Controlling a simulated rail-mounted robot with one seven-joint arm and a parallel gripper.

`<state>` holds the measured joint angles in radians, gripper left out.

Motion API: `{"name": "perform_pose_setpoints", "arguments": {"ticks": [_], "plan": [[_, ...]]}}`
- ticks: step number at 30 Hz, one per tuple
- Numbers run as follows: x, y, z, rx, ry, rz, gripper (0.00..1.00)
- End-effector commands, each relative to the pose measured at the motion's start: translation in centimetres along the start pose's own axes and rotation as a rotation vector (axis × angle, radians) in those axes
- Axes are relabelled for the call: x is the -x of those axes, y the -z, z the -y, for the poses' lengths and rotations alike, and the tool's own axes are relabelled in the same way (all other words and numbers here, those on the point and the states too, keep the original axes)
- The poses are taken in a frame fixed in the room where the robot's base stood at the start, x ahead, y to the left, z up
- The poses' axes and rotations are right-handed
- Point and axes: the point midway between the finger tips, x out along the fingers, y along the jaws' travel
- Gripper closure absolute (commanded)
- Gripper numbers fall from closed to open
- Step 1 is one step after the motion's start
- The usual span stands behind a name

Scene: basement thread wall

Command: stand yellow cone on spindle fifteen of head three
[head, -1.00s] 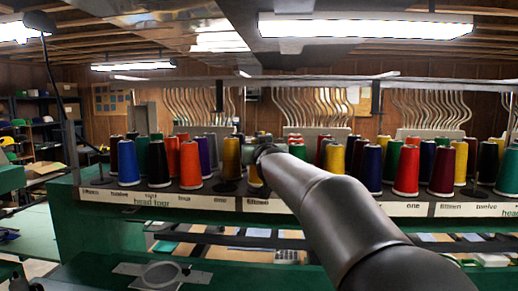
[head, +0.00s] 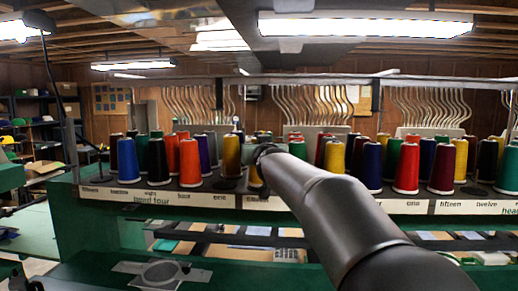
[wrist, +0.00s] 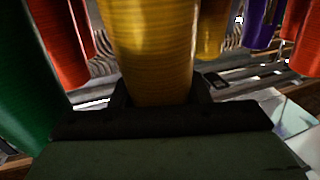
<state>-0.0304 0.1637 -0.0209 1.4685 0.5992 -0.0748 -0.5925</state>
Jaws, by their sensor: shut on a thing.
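In the wrist view, a yellow cone (wrist: 152,50) stands between the jaws of my gripper (wrist: 160,92), which is shut on it. The dark gripper body hides the cone's lower end, so I cannot tell whether it is on a spindle. In the head view, a sliver of yellow cone (head: 254,178) shows beside the end of my arm, above a partly hidden "fifteen" label on the label strip (head: 300,205). My arm hides most of the gripper there. Another yellow cone (head: 231,156) stands just left, near a label reading "one".
Cones crowd the rack on both sides: orange (head: 190,163), blue (head: 128,162), and red (head: 406,168). In the wrist view, a green cone (wrist: 28,85) stands close at left and a red cone (wrist: 60,40) behind it. Curved tubes (head: 335,105) line the back wall.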

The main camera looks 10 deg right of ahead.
Motion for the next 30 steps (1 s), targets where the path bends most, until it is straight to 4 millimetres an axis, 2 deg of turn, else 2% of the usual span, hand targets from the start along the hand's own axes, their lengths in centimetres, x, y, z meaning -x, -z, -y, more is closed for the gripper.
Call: {"name": "perform_pose_setpoints", "arguments": {"ticks": [7, 8, 10, 11, 19, 22, 26, 30], "plan": [[0.0, -0.3, 0.0, 0.0, 0.0, -0.001, 0.84], [0.0, -0.3, 0.0, 0.0, 0.0, -0.001, 0.55], [0.0, -0.3, 0.0, 0.0, 0.0, -0.001, 0.35], [0.0, -0.3, 0.0, 0.0, 0.0, -0.001, 0.32], [0.1, -0.4, 0.0, 0.0, 0.0, 0.001, 0.32], [0.7, -0.3, 0.0, 0.0, 0.001, -0.001, 0.32], [2.7, -0.3, 0.1, 0.0, 0.002, -0.002, 0.32], [6.0, -0.2, 0.0, -0.001, 0.001, -0.002, 0.32]]}}
